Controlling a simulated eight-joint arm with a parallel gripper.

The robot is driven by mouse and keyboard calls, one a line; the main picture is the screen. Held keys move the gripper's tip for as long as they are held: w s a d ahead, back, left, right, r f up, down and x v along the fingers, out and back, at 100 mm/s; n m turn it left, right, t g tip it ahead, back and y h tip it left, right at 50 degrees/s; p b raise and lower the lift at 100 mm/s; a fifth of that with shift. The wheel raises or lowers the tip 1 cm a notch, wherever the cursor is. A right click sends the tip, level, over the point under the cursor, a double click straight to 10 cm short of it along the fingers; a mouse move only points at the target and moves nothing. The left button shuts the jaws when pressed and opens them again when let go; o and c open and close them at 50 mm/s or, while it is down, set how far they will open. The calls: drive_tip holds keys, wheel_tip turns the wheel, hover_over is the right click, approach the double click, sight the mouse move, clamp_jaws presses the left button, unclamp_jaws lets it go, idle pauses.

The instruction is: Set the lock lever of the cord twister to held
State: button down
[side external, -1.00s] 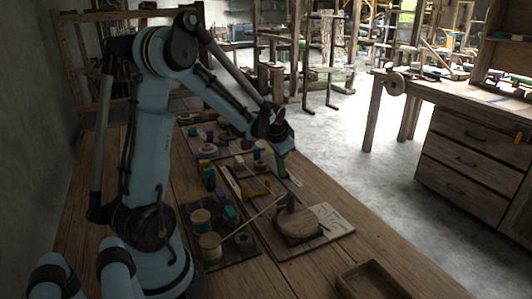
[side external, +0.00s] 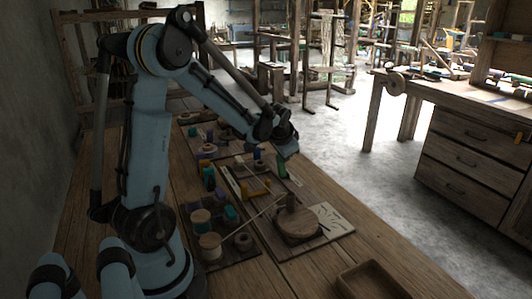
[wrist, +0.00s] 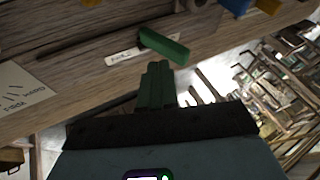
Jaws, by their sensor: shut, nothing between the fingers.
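A green bar-like handle (wrist: 163,47), which looks like the lock lever, lies beside a small white label plate (wrist: 125,50) in the wrist view. Its marks are too small to read, so I cannot tell the lever's setting. In the side view the green piece (side external: 283,170) stands at the right edge of the bench boards, just below my wrist. My gripper (wrist: 157,66) is shut and empty. In the wrist view its green fingertips appear just below the handle; I cannot tell whether they touch it.
A round wooden disc with a knob (side external: 298,222) sits on a board with a marked card (side external: 329,216). A thin rod slants beside it. Spools (side external: 210,244) and coloured blocks crowd the bench to the left. An empty wooden tray (side external: 372,283) stands at the front.

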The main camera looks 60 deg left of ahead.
drive_tip(key=w+v, duration=0.1)
drive_tip(key=v, duration=1)
drive_tip(key=s+d+f+t+h, duration=0.1)
drive_tip(key=s+d+h, duration=0.1)
drive_tip(key=d, duration=0.8)
drive_tip(key=s+d+f+m+t+h, duration=0.1)
drive_tip(key=s+d, duration=0.4)
drive_tip(key=d, duration=0.5)
drive_tip(key=shift+f+t+h, duration=0.4)
drive_tip(key=shift+t+h, duration=0.1)
drive_tip(key=shift+h, duration=0.6)
